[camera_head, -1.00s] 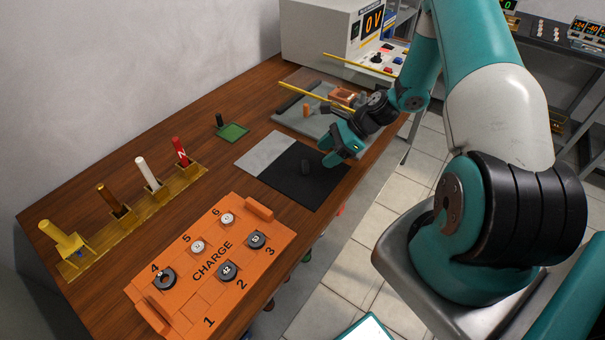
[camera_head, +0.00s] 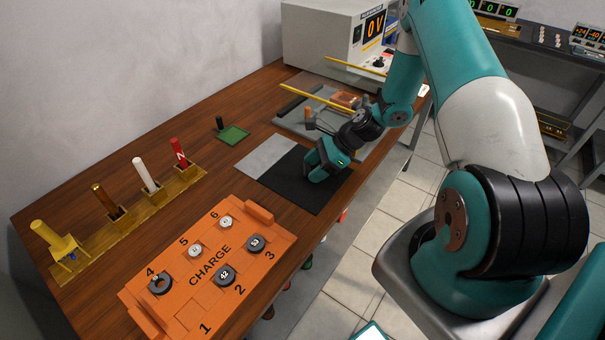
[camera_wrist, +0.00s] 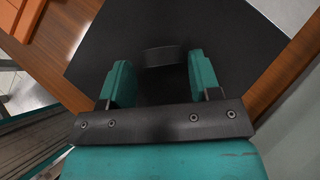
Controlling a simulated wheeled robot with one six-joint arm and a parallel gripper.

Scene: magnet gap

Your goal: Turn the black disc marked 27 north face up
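A black disc (camera_wrist: 163,57) is on the black mat (camera_wrist: 95,60) in the wrist view, ahead of and between my two fingers. It looks dark on dark, its number is not readable, and I cannot tell whether it stands on edge. In the head view my gripper (camera_head: 316,173) is low over the black mat (camera_head: 290,190) and hides the disc. In the wrist view my gripper (camera_wrist: 160,82) has its teal fingers apart, with nothing clearly clamped between them.
An orange CHARGE tray (camera_head: 185,315) holds several black and white discs; slot 1 is empty. A grey mat (camera_head: 268,155) adjoins the black one. A yellow rack (camera_head: 130,215) with upright rods stands at left. A grey plate with yellow bars (camera_head: 315,97) lies behind my gripper.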

